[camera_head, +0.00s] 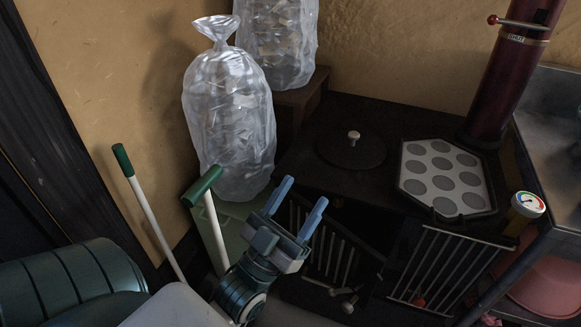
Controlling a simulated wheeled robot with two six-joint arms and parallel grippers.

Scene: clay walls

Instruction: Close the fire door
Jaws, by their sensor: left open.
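A dark stove (300,165) stands at the wall, with two barred panels on its front. The left barred panel (345,258) stands at an angle beside a dark opening and looks swung outward; it seems to be the fire door. A small knob-like handle (346,300) shows low by it. The right barred panel (440,268) has a red knob at its lower left. My left gripper (295,207) is open and empty, its two blue fingers pointing up toward the stove, in front of the left panel's upper left part. Contact cannot be told. My right gripper is not in view.
Bags of clear plastic (230,125) stand behind and left of the stove. Green-handled tools (150,215) lean at the left. A hexagonal tray (443,177) and a round lid (351,150) sit on top. A red flue (503,75), gauge (527,205) and metal table (556,130) are right.

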